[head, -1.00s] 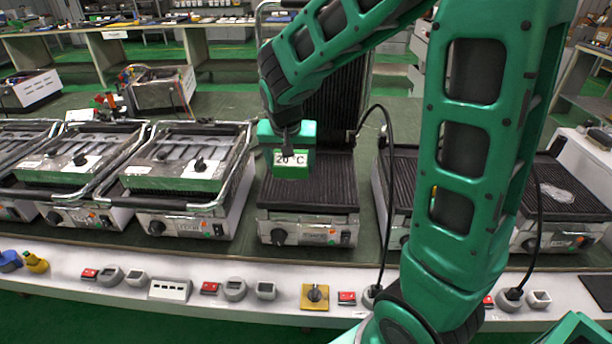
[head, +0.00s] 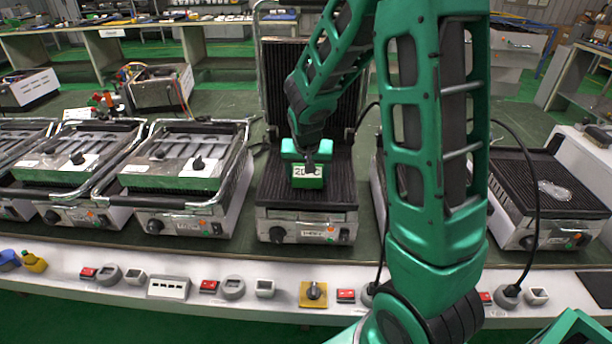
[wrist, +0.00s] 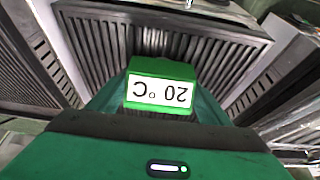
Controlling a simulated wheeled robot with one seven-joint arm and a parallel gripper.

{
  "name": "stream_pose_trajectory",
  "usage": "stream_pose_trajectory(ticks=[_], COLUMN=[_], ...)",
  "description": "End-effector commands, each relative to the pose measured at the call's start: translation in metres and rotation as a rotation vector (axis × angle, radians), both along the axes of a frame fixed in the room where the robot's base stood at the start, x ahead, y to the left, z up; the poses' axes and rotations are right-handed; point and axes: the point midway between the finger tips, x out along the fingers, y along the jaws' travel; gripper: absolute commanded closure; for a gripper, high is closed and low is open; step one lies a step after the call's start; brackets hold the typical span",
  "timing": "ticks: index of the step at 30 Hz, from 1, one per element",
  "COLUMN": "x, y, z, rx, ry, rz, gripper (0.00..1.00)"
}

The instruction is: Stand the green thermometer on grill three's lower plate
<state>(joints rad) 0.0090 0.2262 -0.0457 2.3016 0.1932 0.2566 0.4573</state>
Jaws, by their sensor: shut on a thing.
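The green thermometer (head: 308,182), with a white label reading 20 °C partly covered in the head view, is held by my gripper (head: 306,153). In the wrist view the thermometer (wrist: 160,72) sits between the fingers, and its label shows upside down. It appears upright, over the dark ribbed lower plate (head: 335,190) of the open grill. Whether its base touches the plate I cannot tell. The grill's lid (head: 275,80) stands raised behind. The writing on the grill's front panel (head: 312,233) is too small to read.
A closed grill (head: 185,170) stands just left, with others beyond it. My arm partly hides a grill on the right; another open plate (head: 535,185) lies at far right. Switches and sockets line the bench's white front edge (head: 420,323).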

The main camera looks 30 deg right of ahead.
Motion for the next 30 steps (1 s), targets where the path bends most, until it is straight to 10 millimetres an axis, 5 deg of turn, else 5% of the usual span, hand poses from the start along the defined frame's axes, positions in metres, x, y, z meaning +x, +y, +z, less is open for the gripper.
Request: stream_pose_trajectory(ticks=[7, 8, 10, 22, 30], x=[0.000, 0.000, 0.000, -0.001, -0.012], y=[0.000, 0.000, 0.000, 0.000, 0.009], z=[-0.001, -0.002, -0.001, 0.004, 0.040], rx=[0.000, 0.000, -0.001, 0.000, 0.000], ry=[0.000, 0.000, -0.001, -0.001, -0.006], rz=[0.000, 0.000, 0.000, -0.001, 0.000], gripper=[0.54, 0.26, 0.10, 0.10, 0.10])
